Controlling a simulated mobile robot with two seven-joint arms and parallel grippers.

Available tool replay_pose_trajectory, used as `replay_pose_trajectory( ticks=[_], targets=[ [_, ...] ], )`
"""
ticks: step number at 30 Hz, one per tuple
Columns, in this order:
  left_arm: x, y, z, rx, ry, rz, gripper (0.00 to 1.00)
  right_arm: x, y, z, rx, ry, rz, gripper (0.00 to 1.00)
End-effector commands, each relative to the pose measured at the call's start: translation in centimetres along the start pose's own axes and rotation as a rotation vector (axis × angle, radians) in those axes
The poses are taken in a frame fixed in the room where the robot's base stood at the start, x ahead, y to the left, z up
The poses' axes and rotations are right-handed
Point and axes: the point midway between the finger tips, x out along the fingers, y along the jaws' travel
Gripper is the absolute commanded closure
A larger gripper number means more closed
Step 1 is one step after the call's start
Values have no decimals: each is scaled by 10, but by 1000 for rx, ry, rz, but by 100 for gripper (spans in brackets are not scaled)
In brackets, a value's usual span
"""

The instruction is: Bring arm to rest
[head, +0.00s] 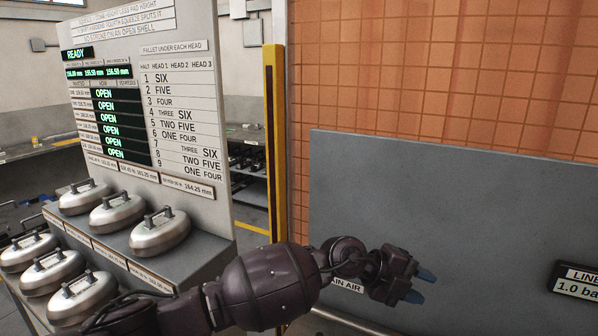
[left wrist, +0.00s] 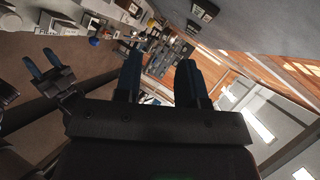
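My left arm reaches in from the bottom left of the head view, across the front of the grey panel. My left gripper (head: 421,285) points right, its two blue-tipped fingers apart with nothing between them. In the left wrist view its fingers (left wrist: 159,75) also stand apart and empty. My right gripper (left wrist: 40,56) shows at the left of the left wrist view, its two blue fingers apart and empty. The right gripper is not in the head view.
A display board (head: 138,100) reads READY with several OPEN lines. Below it, several silver domed pieces with handles (head: 160,232) sit on a stepped stand. A yellow post (head: 275,145) stands beside a grey panel (head: 450,205); a pressure readout (head: 577,283) is at the right. An orange grid wall (head: 450,75) is behind.

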Motion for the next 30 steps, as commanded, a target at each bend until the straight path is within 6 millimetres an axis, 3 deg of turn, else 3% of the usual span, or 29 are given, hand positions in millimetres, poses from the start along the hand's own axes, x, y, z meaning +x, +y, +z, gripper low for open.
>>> replay_pose_trajectory(
  ticks=[3,6,10,13,17,20,25,30],
  targets=[
    [-16,-36,-16,-4,41,-277,63,0,0,0,0,1,0,57],
    [-40,-58,-17,-46,19,-501,63,1,0,-2,0,3,-1,57],
    [-81,-65,-3,-160,-74,-757,63,3,0,-4,-1,9,-2,57],
    [-116,-53,15,-279,-175,-906,63,4,-1,-7,-2,13,-2,57],
    [-156,-19,39,-450,-315,-1033,63,6,-1,-9,-2,18,-3,57],
    [-184,18,54,-589,-416,-1093,63,6,-1,-9,-2,18,-3,57],
    [-224,93,67,-829,-567,-1148,63,5,-1,-8,-2,16,-3,57],
    [-256,176,62,-1063,-684,-1174,63,3,-1,-4,-1,9,-2,57]
  ],
)
